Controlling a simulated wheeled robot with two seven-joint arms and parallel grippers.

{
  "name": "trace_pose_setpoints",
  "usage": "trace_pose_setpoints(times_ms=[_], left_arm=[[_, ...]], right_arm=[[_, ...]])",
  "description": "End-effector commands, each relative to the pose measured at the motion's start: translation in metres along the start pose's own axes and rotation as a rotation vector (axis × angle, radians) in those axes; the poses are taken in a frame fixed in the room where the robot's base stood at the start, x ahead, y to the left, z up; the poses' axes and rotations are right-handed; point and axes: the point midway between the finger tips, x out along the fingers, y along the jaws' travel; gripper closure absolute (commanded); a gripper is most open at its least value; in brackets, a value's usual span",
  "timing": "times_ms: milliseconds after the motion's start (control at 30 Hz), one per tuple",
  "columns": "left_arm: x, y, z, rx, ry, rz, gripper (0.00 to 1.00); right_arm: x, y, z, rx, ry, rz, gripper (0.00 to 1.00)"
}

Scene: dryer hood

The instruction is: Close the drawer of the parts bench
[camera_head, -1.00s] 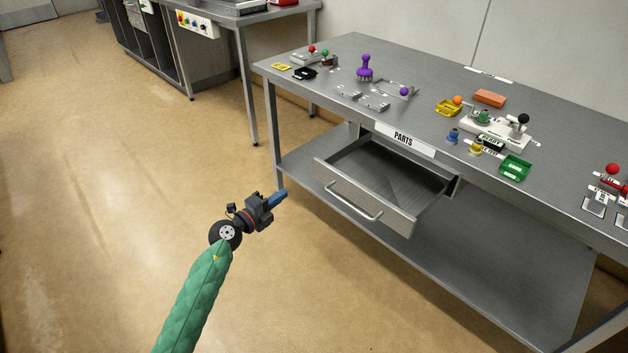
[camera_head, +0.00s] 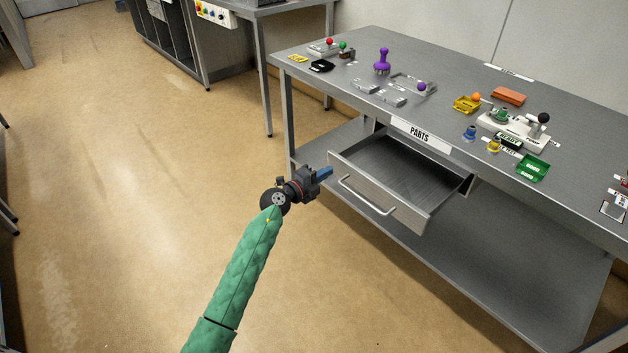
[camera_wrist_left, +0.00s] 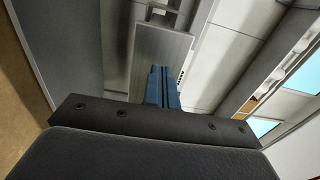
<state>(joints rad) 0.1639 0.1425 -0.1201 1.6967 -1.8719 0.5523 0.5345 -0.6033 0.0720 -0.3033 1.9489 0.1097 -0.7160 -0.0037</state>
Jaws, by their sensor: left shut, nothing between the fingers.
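The parts bench (camera_head: 450,105) is a grey metal table with a white PARTS label (camera_head: 420,136) on its front edge. Its drawer (camera_head: 385,200) hangs below the label, pulled well out, and its inside looks empty. A bar handle (camera_head: 367,196) runs along the drawer front. My left gripper (camera_head: 326,173) is shut and empty, its blue fingers close to the left end of the drawer front. In the left wrist view the blue fingers (camera_wrist_left: 161,86) are together, in front of a grey panel that looks like the drawer front (camera_wrist_left: 162,50). My right gripper is not in view.
The bench top holds a purple knobbed part (camera_head: 382,64), an orange block (camera_head: 508,95), a green tray (camera_head: 533,167) and other small parts. A lower shelf (camera_head: 480,260) lies under the drawer. The floor (camera_head: 130,200) left of the bench is clear.

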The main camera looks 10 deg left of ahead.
Motion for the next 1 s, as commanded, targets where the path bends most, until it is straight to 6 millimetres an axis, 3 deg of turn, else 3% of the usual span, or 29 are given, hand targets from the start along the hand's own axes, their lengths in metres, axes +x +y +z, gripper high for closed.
trace_pose_setpoints(times_ms=[200,767,1000], left_arm=[[0.016,0.0,0.001,0.001,-0.001,0.0,1.0],[0.025,-0.002,0.0,0.0,0.0,0.0,1.0],[0.066,-0.005,0.001,-0.001,0.0,0.0,1.0]], right_arm=[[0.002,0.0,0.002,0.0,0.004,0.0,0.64],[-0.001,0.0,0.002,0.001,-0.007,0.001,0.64],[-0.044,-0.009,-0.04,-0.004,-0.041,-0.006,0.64]])
